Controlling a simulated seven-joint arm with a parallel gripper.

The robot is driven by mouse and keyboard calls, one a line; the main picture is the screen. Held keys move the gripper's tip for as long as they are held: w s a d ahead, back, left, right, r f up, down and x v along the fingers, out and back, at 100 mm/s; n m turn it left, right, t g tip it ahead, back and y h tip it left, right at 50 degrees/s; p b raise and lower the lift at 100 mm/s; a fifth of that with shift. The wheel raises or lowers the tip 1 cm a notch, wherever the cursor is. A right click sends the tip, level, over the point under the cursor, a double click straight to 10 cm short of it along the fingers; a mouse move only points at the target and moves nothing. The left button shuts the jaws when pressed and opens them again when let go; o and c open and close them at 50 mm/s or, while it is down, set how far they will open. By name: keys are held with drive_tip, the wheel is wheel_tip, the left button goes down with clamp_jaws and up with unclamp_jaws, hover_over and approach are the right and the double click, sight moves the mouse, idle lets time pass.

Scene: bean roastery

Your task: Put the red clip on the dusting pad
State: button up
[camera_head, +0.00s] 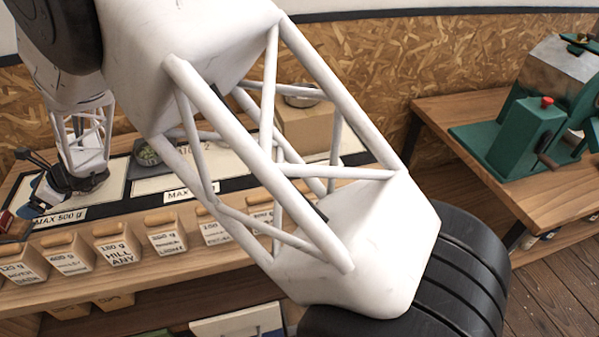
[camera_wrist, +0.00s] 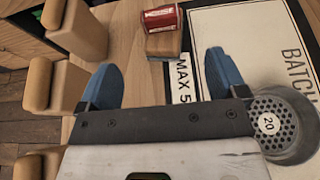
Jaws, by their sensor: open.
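My gripper (camera_wrist: 162,76) is open, its two blue fingers spread apart with only bare wood and the edge of a label between them. In the head view my gripper (camera_head: 36,188) hangs low over the left end of the wooden counter. Something red (camera_head: 5,221) also shows at the left edge of the head view. I cannot tell whether either is the red clip. I cannot make out the dusting pad.
A round perforated dark piece marked "20" (camera_wrist: 269,122) is close to the right finger. A cream "BATCH" panel (camera_wrist: 235,45) lies right of the fingers. A green machine (camera_head: 522,138) stands on the right table (camera_head: 455,108).

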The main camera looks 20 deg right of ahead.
drive_tip(key=s+d+r+n+h, duration=0.1)
drive_tip(key=s+d+r+n, duration=0.3)
drive_tip(key=d, duration=0.7)
drive_tip(key=s+d+r+n+h, duration=0.1)
drive_tip(key=d+r+n+h, duration=0.15)
drive_tip(key=d+r, duration=0.65)
drive_tip(key=s+d+r+n+h, duration=0.1)
drive_tip(key=s+d+r+n, duration=0.15)
drive_tip(key=d, duration=1.15)
drive_tip(key=s+d+n+t+h, duration=0.1)
drive_tip(key=s+d+n+h, duration=0.2)
drive_tip(key=s+d, duration=0.4)
drive_tip(key=s+d+n+h, duration=0.3)
drive_tip(key=s+d, duration=0.5)
drive_tip(key=d, duration=0.7)
drive_tip(key=s+d+n+t+h, duration=0.1)
drive_tip(key=s+d+n+h, duration=0.1)
drive_tip(key=s+d, duration=0.6)
drive_tip(key=d+h, duration=0.1)
drive_tip(key=d, duration=0.3)
drive_tip(key=shift+s+r+n+t, duration=0.25)
drive_tip(key=shift+r+n+t, duration=0.05)
drive_tip(key=shift+r+n, duration=0.1)
drive_tip(key=shift+d, duration=0.1)
